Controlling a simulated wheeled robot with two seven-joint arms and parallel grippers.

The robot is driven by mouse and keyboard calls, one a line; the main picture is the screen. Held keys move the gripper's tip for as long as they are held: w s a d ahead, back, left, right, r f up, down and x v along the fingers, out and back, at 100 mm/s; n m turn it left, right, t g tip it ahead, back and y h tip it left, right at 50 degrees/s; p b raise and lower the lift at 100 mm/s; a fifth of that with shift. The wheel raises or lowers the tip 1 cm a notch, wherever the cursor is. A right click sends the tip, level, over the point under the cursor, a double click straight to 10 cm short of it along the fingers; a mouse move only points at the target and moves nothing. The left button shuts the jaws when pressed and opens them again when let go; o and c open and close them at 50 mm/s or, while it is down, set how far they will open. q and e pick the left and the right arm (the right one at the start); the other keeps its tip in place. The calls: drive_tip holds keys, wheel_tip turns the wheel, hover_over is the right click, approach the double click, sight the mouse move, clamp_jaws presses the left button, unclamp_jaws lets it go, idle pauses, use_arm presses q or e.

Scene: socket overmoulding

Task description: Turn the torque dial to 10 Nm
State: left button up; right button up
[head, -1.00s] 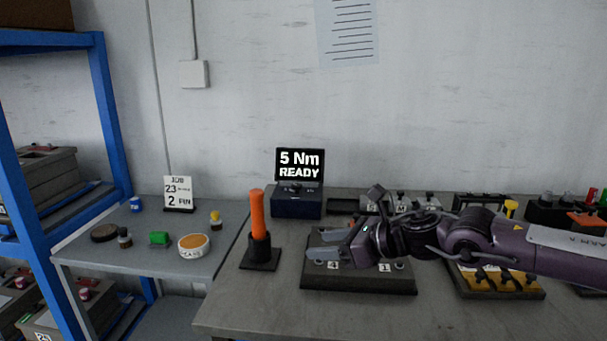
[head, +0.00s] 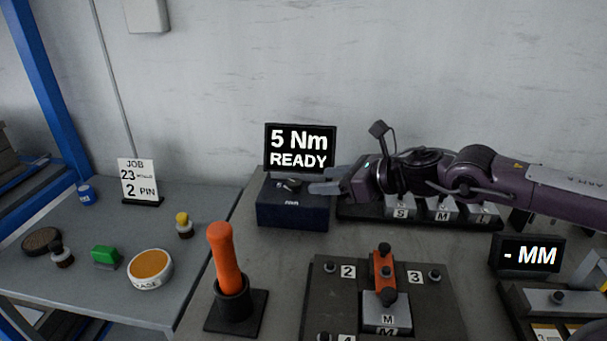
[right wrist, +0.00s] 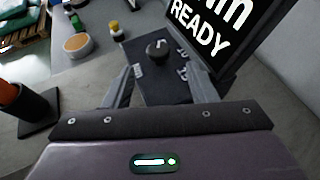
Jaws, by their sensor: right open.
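The torque box (head: 291,211) is a dark blue block on the bench. A black screen (head: 300,148) behind its top reads "5 Nm READY". The dial (head: 288,184) is a small dark round knob on the box's top; the right wrist view shows it more clearly (right wrist: 157,50), with pale marks around it. My right gripper (head: 327,182) comes in from the right over the box's right side. In the right wrist view the gripper (right wrist: 160,84) is open and empty, with the knob beyond and between its fingertips, not gripped. My left gripper is not in view.
An orange-handled tool (head: 224,258) stands upright in a black holder left of the box. A dark fixture plate (head: 335,300) with an orange clamp lies in front. Labelled grey blocks (head: 440,208) sit behind under my arm. A "- MM" display (head: 530,256) stands right.

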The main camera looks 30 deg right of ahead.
sight(297, 183)
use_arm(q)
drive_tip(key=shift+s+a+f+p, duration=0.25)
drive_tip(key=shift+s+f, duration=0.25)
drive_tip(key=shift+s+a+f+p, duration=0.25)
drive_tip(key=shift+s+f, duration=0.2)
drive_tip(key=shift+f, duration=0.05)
use_arm(e)
drive_tip(key=shift+x, duration=3.3)
drive_tip(key=shift+c, duration=0.3)
drive_tip(key=c, duration=0.9)
